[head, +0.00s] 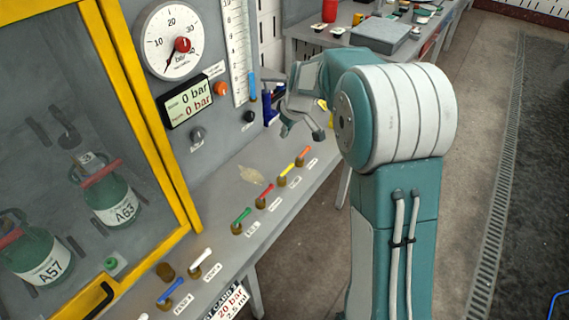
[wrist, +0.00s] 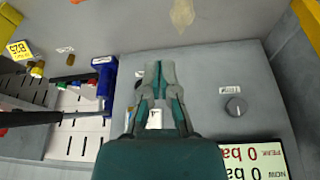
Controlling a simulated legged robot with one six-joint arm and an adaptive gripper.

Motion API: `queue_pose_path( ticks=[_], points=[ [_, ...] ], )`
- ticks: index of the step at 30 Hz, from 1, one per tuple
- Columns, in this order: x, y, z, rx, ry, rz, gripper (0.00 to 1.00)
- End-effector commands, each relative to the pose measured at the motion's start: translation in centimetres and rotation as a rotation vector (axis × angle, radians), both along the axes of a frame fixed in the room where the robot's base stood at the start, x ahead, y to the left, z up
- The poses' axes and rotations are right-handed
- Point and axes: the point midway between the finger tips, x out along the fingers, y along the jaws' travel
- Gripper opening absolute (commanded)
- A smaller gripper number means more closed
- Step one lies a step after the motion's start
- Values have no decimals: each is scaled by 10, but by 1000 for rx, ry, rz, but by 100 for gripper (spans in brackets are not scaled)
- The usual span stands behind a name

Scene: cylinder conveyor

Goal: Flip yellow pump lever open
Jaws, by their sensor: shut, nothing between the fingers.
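The yellow lever (head: 287,170) sits on a brass valve on the grey bench ledge in the head view, between the red lever (head: 265,192) and the orange lever (head: 303,153). It slants up to the right. My gripper (head: 302,133) is above and behind the lever row, near the panel, apart from the yellow lever. In the wrist view my gripper (wrist: 160,70) is shut and empty over the grey surface. I cannot make out the yellow lever in the wrist view.
Green (head: 241,215), white (head: 201,258) and blue (head: 170,290) levers stand along the same ledge. A pressure gauge (head: 165,42) and a digital display (head: 189,101) reading 0 bar are on the panel. A blue tool (wrist: 104,80) stands left of my fingers in the wrist view.

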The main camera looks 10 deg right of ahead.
Motion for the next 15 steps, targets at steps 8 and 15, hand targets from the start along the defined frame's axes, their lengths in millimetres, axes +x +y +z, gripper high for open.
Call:
queue_pose_path(
  ticks=[8, 15],
  points=[
    [46, -4, -71, 4, 20, 96, 0],
    [60, -5, -97, 3, 20, 135, 0]
  ],
)
